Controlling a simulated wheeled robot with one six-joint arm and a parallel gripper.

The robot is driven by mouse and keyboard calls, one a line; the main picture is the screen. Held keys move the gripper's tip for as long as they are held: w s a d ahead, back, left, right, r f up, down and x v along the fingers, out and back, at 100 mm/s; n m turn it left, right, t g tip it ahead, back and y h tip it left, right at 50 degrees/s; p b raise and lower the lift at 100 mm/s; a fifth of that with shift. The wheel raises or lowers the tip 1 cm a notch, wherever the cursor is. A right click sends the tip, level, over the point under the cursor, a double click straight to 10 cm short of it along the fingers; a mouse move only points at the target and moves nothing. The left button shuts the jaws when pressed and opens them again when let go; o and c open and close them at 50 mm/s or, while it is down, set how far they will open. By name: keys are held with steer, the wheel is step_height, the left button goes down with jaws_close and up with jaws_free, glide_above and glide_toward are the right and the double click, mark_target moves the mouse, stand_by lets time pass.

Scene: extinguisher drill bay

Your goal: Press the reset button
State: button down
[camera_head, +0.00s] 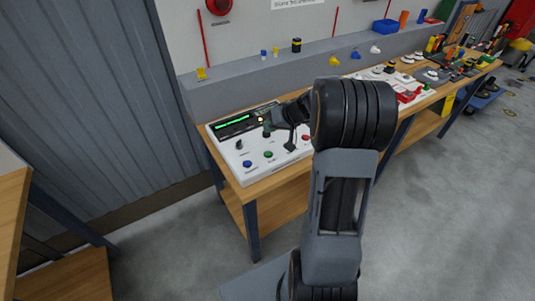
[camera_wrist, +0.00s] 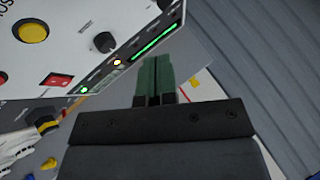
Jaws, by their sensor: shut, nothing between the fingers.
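A white control panel (camera_head: 226,158) lies on the wooden bench. It carries a blue button (camera_head: 247,163), a green button (camera_head: 268,154) and a red button (camera_head: 305,138). Their labels are too small to read, so I cannot tell which is the reset button. My gripper (camera_head: 266,132) is above the panel, near the display, and hides part of it. In the wrist view its dark green fingers (camera_wrist: 155,62) are closed together and empty. That view also shows a yellow button (camera_wrist: 33,33) at upper left, apart from the fingers.
More equipment lies along the bench to the right. Open floor (camera_head: 190,230) is in front.

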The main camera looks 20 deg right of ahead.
steer(key=b, duration=0.3)
glide_above(269, 153)
step_height(269, 153, down, 7)
steer(key=shift+d+r, duration=0.1)
step_height(269, 153, down, 2)
steer(key=shift+b, duration=1.05)
steer(key=shift+f+b, duration=0.85)
steer(key=shift+b, duration=0.8)
stand_by(1.9)
stand_by(0.4)
steer(key=shift+r, duration=0.85)
steer(key=shift+r+p, duration=1.3)
steer(key=shift+r, duration=1.2)
